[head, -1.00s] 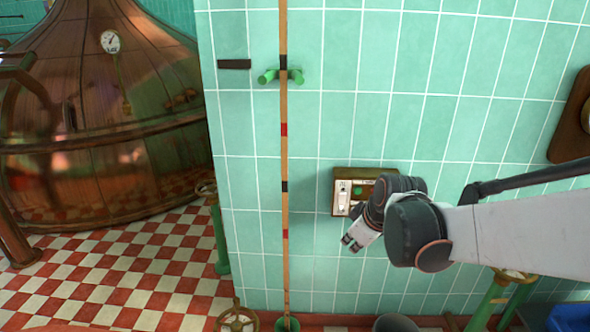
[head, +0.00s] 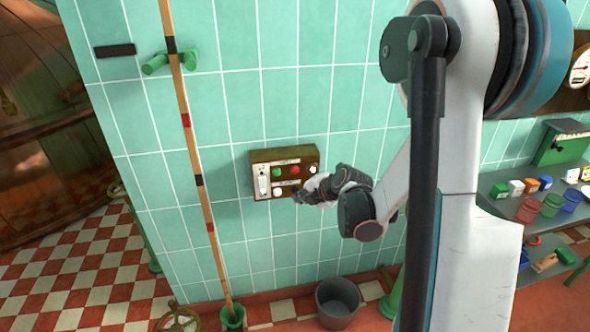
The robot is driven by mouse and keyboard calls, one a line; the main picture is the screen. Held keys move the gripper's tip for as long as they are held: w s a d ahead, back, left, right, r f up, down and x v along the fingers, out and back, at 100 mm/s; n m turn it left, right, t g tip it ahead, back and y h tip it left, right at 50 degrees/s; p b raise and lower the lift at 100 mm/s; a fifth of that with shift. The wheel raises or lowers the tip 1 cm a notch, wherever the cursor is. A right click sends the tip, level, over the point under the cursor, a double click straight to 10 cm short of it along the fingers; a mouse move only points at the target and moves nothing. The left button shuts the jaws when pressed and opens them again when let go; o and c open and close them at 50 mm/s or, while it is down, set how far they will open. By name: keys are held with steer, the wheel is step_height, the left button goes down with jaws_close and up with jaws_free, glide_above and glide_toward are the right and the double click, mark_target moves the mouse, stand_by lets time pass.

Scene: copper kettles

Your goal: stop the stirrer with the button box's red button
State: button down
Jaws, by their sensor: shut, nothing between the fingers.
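The button box (head: 284,172) is a brown box with a pale face, fixed to the green tiled wall. White buttons and a white switch (head: 263,183) also show on the face. My gripper (head: 298,196) is shut and empty, at the lower edge of the box, below the red button. I cannot tell whether it touches the box. The stirrer is not identifiable.
A long wooden pole (head: 196,170) with coloured bands stands along the wall, left of the box. A grey bucket (head: 337,302) sits on the floor below. Shelves (head: 520,205) with small coloured containers are at the right. A copper kettle (head: 45,150) stands at the far left.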

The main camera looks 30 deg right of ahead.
mark_target(295, 170)
steer(key=shift+w, duration=0.15)
steer(key=shift+w+d+p, duration=0.1)
steer(key=shift+w+d, duration=0.3)
steer(key=shift+w, duration=0.95)
steer(key=shift+w+d+p, duration=0.1)
steer(key=shift+w+d, duration=0.3)
steer(key=shift+w, duration=0.95)
steer(key=shift+w+d+p, duration=0.1)
steer(key=shift+w+d, duration=0.3)
steer(key=shift+w, duration=0.95)
steer(key=shift+w, duration=0.1)
steer(key=shift+w+d, duration=0.1)
steer(key=shift+w, duration=0.25)
steer(key=shift+w+d, duration=0.15)
steer(key=shift+w, duration=0.25)
steer(key=shift+s, duration=0.15)
steer(key=shift+s+a+b, duration=0.25)
steer(key=shift+s+b, duration=0.05)
steer(key=shift+s, duration=0.4)
